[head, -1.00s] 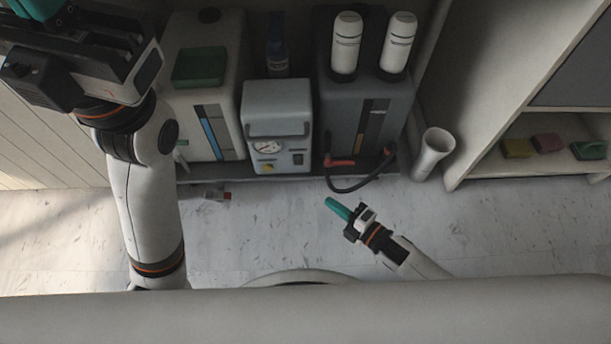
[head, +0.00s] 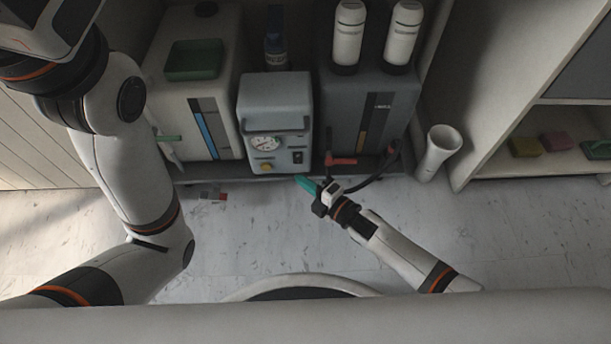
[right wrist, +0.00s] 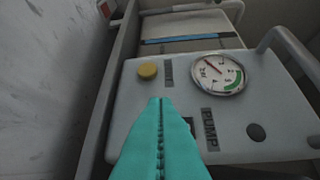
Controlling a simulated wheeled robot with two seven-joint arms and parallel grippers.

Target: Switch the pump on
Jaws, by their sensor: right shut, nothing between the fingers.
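The pump (head: 274,95) is a pale grey box standing between two larger tanks. Its front has a round gauge (head: 263,143), a yellow knob (head: 265,168) and a black switch (head: 298,157). My right gripper (head: 299,180) is shut and empty, its teal fingers just in front of and below the panel. In the right wrist view the fingers (right wrist: 160,101) point at the panel, beside the word PUMP. A dark part (right wrist: 188,124) there, probably the switch, is mostly hidden behind the fingers; its position cannot be read. My left arm leaves the head view at top left, its fingers out of sight.
A white tank (head: 175,105) stands left of the pump and a dark grey tank (head: 345,120) right of it. A black hose with a red handle (head: 341,161) hangs close to my right gripper. A white cup-like holder (head: 437,155) stands further right.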

